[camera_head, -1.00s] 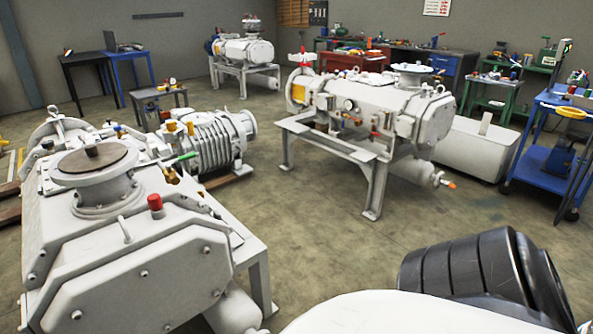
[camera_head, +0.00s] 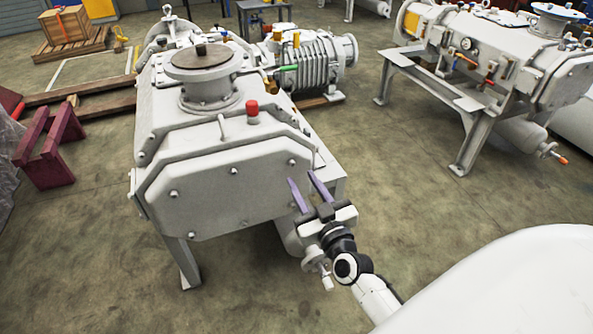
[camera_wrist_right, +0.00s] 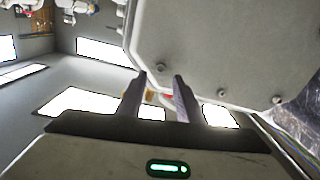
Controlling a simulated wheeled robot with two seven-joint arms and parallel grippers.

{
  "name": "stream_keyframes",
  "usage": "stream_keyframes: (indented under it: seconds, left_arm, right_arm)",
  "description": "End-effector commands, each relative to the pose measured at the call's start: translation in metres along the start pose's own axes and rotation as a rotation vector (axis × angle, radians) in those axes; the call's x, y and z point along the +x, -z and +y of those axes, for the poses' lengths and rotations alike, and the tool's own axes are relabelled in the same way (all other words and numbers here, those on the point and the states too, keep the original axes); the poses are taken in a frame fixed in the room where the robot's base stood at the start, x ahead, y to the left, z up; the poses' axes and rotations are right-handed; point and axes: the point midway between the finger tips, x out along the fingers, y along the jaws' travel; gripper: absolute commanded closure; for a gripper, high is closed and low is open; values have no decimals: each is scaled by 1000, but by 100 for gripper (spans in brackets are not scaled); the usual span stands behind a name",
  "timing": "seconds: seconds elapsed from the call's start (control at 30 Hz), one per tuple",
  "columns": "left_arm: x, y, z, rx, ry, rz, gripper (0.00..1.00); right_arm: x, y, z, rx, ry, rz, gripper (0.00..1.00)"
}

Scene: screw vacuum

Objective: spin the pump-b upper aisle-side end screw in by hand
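The nearest pump (camera_head: 200,110) is grey-white with a flat end plate (camera_head: 225,195) facing me; no label is readable. Several small screws dot the plate's edge. One upper screw (camera_head: 291,162) sits near the plate's right corner, just above and left of my right gripper. My right gripper (camera_head: 304,179) is open and empty, its two purple-grey fingers pointing up towards that corner. In the right wrist view the gripper (camera_wrist_right: 160,84) is open, with a screw (camera_wrist_right: 161,68) showing just beyond and between the fingertips, apart from them. My left gripper is not in view.
A red knob (camera_head: 252,107) stands on the pump's top edge. A second pump (camera_head: 500,50) stands on a frame at the right. Dark red trestles (camera_head: 50,145) are at the left. The floor between the pumps is open.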

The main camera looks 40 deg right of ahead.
Motion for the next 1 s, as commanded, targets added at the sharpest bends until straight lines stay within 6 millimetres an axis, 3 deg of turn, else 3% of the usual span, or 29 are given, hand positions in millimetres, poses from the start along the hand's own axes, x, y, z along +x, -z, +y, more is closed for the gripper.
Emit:
stream_keyframes:
  seconds: [0.1, 0.3, 0.67, 0.87, 1.0]
  left_arm:
    - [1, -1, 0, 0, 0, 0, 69]
    - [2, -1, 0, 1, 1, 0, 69]
    - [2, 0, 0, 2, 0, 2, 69]
    - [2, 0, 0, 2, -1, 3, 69]
    - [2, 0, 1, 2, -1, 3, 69]
  right_arm:
    - [23, 0, 0, 0, 1, 1, 67]
    - [46, -1, -1, 0, 2, 0, 67]
    - [53, -1, -1, 0, 3, -2, 67]
    - [52, 0, -1, 0, 3, -2, 97]
    - [52, 0, -1, 0, 3, -2, 100]
